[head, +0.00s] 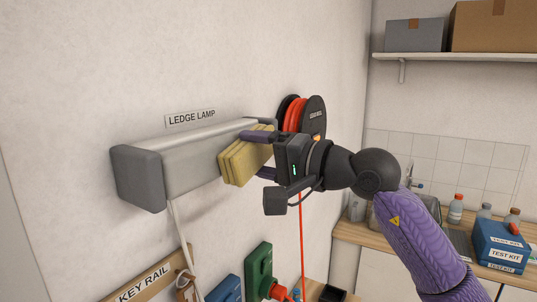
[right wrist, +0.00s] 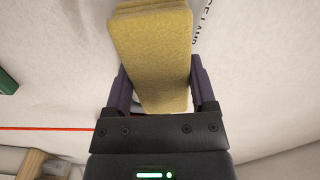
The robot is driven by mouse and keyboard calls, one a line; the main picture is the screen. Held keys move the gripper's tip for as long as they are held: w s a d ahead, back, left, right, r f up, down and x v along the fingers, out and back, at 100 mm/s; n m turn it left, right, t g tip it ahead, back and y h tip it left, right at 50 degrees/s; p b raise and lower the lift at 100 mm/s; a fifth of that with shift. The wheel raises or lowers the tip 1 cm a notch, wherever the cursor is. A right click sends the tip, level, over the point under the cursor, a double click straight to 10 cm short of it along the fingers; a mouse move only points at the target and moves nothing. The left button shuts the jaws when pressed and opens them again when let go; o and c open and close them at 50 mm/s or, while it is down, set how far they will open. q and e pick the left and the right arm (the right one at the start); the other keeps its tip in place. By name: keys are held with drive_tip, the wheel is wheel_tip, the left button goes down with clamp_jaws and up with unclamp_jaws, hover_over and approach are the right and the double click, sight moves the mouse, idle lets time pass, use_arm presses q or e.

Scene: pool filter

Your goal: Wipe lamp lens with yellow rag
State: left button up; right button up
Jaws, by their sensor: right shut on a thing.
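The ledge lamp (head: 185,160) is a long grey wall fixture with dark end caps, under a "LEDGE LAMP" label. My right gripper (head: 260,155) is at the lamp's right part, shut on the folded yellow rag (head: 240,162). The rag lies against or just in front of the lamp's front face; I cannot tell whether it touches. The right wrist view shows the rag (right wrist: 152,55) between the purple fingers (right wrist: 160,85) of the same gripper. The rag and gripper hide the lamp's right part. My left gripper is not in view.
A red hose reel (head: 296,115) is on the wall behind the gripper, its red line hanging down. Below the lamp are a white cord (head: 182,232), a key rail (head: 145,285) and a green wall device (head: 258,270). A counter with bottles and a blue test kit (head: 502,245) stands at right.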

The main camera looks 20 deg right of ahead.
drive_tip(key=shift+s+a+b, duration=0.45)
drive_tip(key=shift+s+a, duration=0.7)
drive_tip(key=shift+a, duration=0.3)
drive_tip(key=shift+s+a+b, duration=0.45)
drive_tip(key=shift+s+a, duration=0.7)
drive_tip(key=shift+a, duration=0.3)
drive_tip(key=shift+d, duration=0.15)
drive_tip(key=b, duration=0.4)
approach(209, 164)
drive_tip(key=shift+s+d, duration=0.35)
drive_tip(key=shift+s, duration=0.15)
